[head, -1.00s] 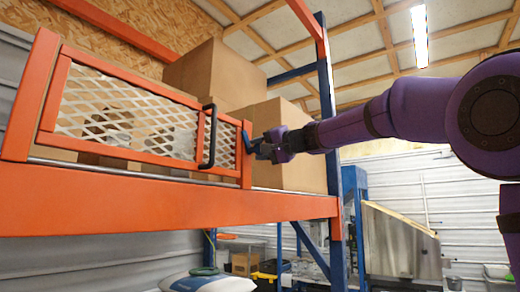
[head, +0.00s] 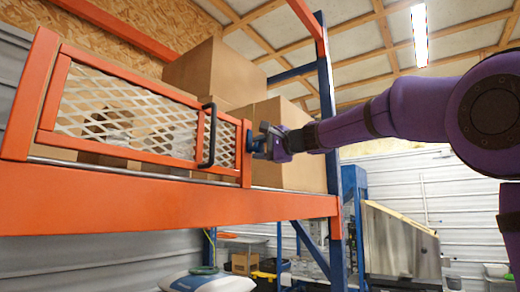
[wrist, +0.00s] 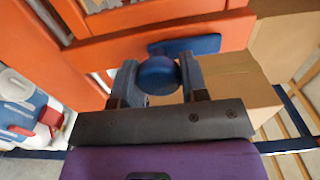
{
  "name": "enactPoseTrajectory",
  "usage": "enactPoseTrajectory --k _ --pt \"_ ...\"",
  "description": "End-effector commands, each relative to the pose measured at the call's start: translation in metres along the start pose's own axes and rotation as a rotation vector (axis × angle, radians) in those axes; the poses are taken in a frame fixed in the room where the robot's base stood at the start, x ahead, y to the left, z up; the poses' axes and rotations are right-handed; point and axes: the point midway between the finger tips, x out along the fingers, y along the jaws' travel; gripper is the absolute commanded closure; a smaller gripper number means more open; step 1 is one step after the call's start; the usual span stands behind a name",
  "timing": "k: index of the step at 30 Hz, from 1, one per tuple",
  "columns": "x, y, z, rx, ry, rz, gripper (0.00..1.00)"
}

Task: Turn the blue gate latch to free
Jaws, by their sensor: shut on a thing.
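The blue gate latch shows in the head view (head: 250,142) at the right end of the orange mesh gate, on the orange post. In the wrist view its flat blue bar (wrist: 195,45) lies against the orange frame, with a round blue knob (wrist: 157,75) in front. My gripper (wrist: 158,72) is shut on the knob, one dark finger on each side. In the head view my gripper (head: 268,141) reaches the latch from the right and partly hides it. The gate (head: 125,115) looks closed and has a black handle (head: 208,135).
Cardboard boxes (head: 225,75) stand behind the gate and to its right. The orange shelf beam (head: 150,205) runs below, and a blue upright (head: 330,120) stands at right behind my arm. A steel hopper (head: 400,243) stands lower right.

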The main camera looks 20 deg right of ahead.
Motion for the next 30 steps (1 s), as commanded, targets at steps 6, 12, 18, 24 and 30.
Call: enactPoseTrajectory --k 6,12,18,24,30 --pt "0.000 0.001 -0.001 0.003 0.001 0.002 0.83" --pt "0.000 0.001 -0.001 0.003 0.001 0.002 0.46" --pt "0.000 0.001 -0.001 0.002 0.000 0.001 0.36" --pt "-0.004 0.000 0.000 0.001 0.001 0.000 0.36" --pt "-0.031 0.000 0.000 0.001 0.002 -0.001 0.36"
